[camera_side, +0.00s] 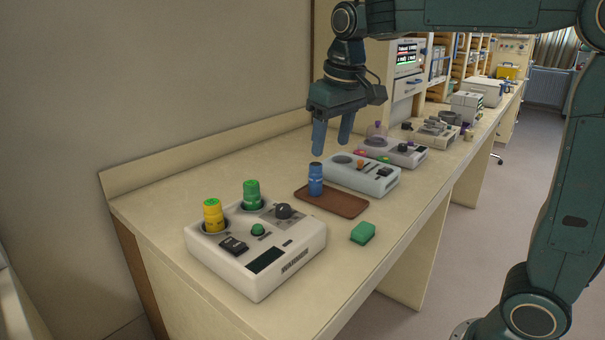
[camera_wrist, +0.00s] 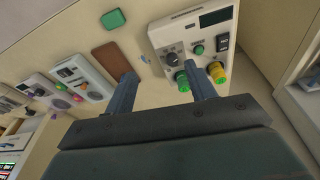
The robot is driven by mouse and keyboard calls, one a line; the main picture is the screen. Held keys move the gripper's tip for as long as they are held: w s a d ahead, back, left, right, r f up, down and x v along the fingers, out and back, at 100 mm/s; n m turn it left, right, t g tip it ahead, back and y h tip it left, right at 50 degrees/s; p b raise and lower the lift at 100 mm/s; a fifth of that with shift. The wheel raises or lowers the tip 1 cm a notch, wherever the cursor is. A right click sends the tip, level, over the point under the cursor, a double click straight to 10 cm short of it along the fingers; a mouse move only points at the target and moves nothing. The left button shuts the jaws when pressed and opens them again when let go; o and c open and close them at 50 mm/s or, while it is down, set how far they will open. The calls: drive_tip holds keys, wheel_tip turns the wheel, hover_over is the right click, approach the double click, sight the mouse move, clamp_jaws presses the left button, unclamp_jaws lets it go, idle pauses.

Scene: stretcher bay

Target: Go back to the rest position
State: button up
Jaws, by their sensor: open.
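My gripper (camera_side: 332,139) is open and empty above the bench. In the side view its fingertips hang above and behind a blue vial (camera_side: 315,179), which stands upright on a brown mat (camera_side: 341,203). The brown mat (camera_wrist: 110,55) shows beside the left finger there. A white device (camera_side: 262,269) at the front left holds a yellow vial (camera_side: 212,213) and a green vial (camera_side: 251,193) upright in its wells.
A green block (camera_side: 363,232) lies near the bench's front edge. A pale blue device (camera_side: 372,184) stands behind the mat, with a grey device (camera_side: 398,156) farther back. The wall (camera_side: 200,90) runs along the bench's left side. Bare bench top lies between the white device and the wall.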

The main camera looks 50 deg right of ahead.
drive_tip(key=s+a+f+t, duration=0.1)
drive_tip(key=s+f, duration=0.2)
drive_tip(key=s, duration=0.7)
drive_tip(key=s+a+f+n+t, duration=0.1)
drive_tip(key=s+f+t, duration=0.1)
drive_tip(key=s, duration=0.8)
drive_tip(key=shift+a+f+y, duration=0.15)
drive_tip(key=shift+f+y, duration=0.25)
drive_tip(key=shift+f, duration=0.5)
